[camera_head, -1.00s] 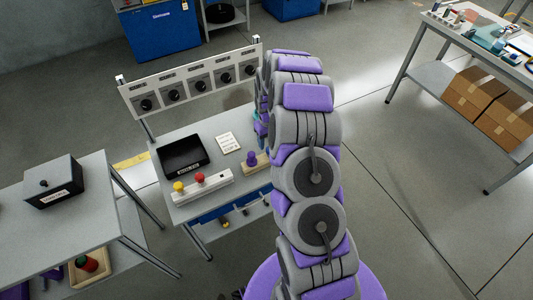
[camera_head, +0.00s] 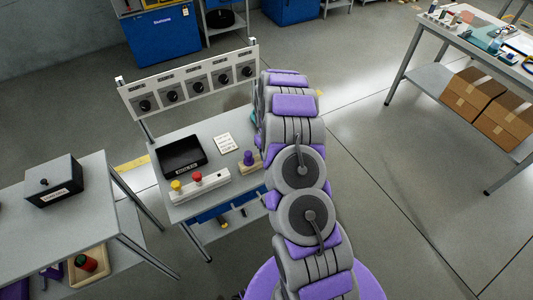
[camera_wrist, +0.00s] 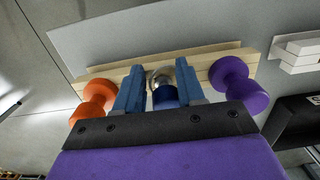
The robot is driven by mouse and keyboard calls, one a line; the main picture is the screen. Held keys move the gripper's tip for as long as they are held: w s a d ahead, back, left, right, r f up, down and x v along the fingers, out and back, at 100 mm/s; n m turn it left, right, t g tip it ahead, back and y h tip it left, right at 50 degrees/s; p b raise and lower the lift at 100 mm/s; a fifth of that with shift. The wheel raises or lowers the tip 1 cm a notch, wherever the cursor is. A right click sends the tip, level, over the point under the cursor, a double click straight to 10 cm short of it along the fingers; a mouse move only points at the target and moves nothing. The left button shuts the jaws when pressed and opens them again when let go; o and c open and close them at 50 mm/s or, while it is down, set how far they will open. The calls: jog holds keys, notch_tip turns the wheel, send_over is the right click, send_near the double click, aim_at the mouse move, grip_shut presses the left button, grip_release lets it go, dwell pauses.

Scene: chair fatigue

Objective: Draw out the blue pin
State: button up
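In the wrist view, a blue pin (camera_wrist: 165,97) sits at the middle of a pale wooden block (camera_wrist: 215,55), with a silver metal part (camera_wrist: 183,75) behind it. My gripper (camera_wrist: 160,80) has its two blue fingers on either side of the blue pin. A narrow gap shows at the left finger; the right finger is very close, and contact there is unclear. An orange pin (camera_wrist: 93,103) stands left of the fingers and a purple pin (camera_wrist: 240,85) right of them. In the head view, the purple pin (camera_head: 248,158) shows beside my arm, which hides my gripper and the blue pin.
The workbench also holds a black tray (camera_head: 181,155), a white box with yellow and red buttons (camera_head: 203,186) and a white card (camera_head: 224,143). A knob panel (camera_head: 190,85) stands behind. A side table (camera_head: 90,215) with a black box is at left.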

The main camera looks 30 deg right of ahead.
jog(key=shift+w+d+f, duration=0.1)
jog(key=shift+w, duration=0.3)
jog(key=c, duration=0.3)
jog(key=shift+w+r+t, duration=0.3)
jog(key=shift+w+t, duration=0.1)
jog(key=shift+w, duration=0.15)
jog(key=c, duration=0.4)
jog(key=shift+o, duration=0.2)
jog(key=shift+w+r+p, duration=0.3)
jog(key=shift+w+r, duration=0.1)
jog(key=shift+r, duration=0.05)
jog(key=shift+w+a+r, duration=0.15)
jog(key=shift+a+r, duration=0.05)
jog(key=shift+a, duration=0.05)
grip_shut()
jog(key=shift+a+r, duration=0.1)
jog(key=shift+r, duration=0.2)
jog(key=shift+s+d+r+p, duration=0.3)
jog(key=shift+s+r+p, duration=0.1)
jog(key=shift+p, duration=0.05)
jog(key=shift+s+r, duration=0.15)
jog(key=shift+r, duration=0.3)
jog(key=shift+r+p, duration=0.35)
jog(key=shift+r, duration=0.4)
jog(key=shift+r, duration=0.1)
